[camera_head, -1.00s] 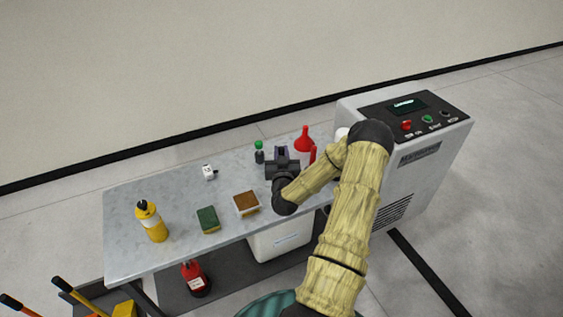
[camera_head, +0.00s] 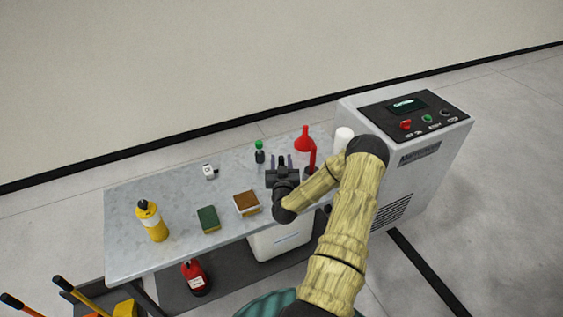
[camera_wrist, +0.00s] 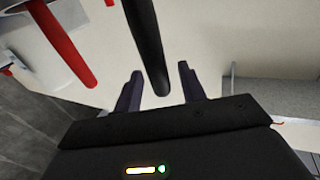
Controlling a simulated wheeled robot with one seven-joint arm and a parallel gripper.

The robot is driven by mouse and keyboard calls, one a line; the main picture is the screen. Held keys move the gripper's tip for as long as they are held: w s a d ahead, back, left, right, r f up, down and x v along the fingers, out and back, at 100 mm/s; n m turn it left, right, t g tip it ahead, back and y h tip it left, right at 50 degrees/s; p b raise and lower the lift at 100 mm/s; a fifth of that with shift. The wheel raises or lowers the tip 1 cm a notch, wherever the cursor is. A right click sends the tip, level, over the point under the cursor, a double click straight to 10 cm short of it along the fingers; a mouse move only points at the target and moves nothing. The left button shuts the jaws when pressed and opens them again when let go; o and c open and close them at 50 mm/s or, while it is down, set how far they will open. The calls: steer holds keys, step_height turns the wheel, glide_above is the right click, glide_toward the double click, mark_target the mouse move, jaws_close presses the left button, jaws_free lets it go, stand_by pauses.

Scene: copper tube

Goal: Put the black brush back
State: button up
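My gripper (camera_head: 282,162) is over the right part of the grey table, its two dark fingers apart. In the wrist view a black rod-like handle, apparently the black brush (camera_wrist: 147,40), reaches down between the fingertips (camera_wrist: 158,76). Gaps show on both sides of it, so the gripper looks open. The rest of the brush is out of that view, and in the head view I cannot make it out clearly behind the gripper. A red handle (camera_head: 313,157) stands upright just right of the gripper; a red handle also shows left of the black one in the wrist view (camera_wrist: 68,50).
A green-capped bottle (camera_head: 259,152) stands just left of the gripper. A red funnel (camera_head: 304,142) and white cylinder (camera_head: 344,138) are behind. Brown-topped (camera_head: 246,203) and green-topped (camera_head: 207,218) sponges and a yellow bottle (camera_head: 153,224) are left. A grey machine (camera_head: 430,150) borders the table's right.

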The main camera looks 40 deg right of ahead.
steer(key=shift+r, duration=0.1)
steer(key=shift+s+a, duration=0.2)
steer(key=b+v, duration=0.2)
steer(key=v, duration=0.9)
steer(key=shift+s, duration=0.2)
steer(key=shift+a, duration=0.1)
